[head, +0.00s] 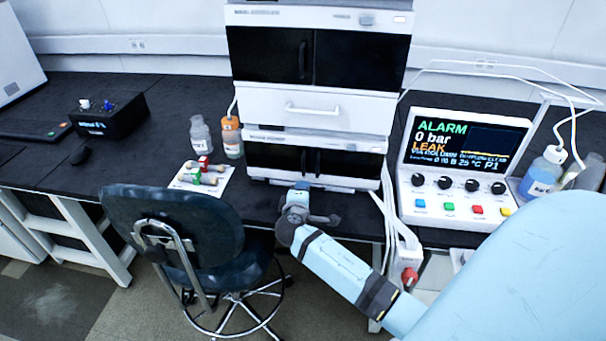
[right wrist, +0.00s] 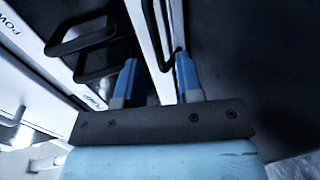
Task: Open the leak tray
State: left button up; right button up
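The white instrument stack (head: 322,105) stands on the dark bench. The leak tray appears to be the low white strip (head: 345,183) at its foot; its front is partly hidden by my right gripper (head: 299,190), and it looks closed. In the right wrist view, my right gripper (right wrist: 157,80) has its two blue fingers apart. A white front edge with a dark loop handle (right wrist: 166,45) shows between and just beyond the fingers. The right finger is close to the handle; I cannot tell whether they touch. My left gripper is not in view.
The control panel (head: 465,160) right of the stack reads ALARM and LEAK. Bottles (head: 201,134) and a white card with vials (head: 203,178) stand left. A chair (head: 175,230) is in front of the bench. White cables (head: 392,212) hang right of the stack.

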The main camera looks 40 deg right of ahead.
jog(key=shift+x, duration=1.15)
jog(key=c, duration=0.6)
grip_shut()
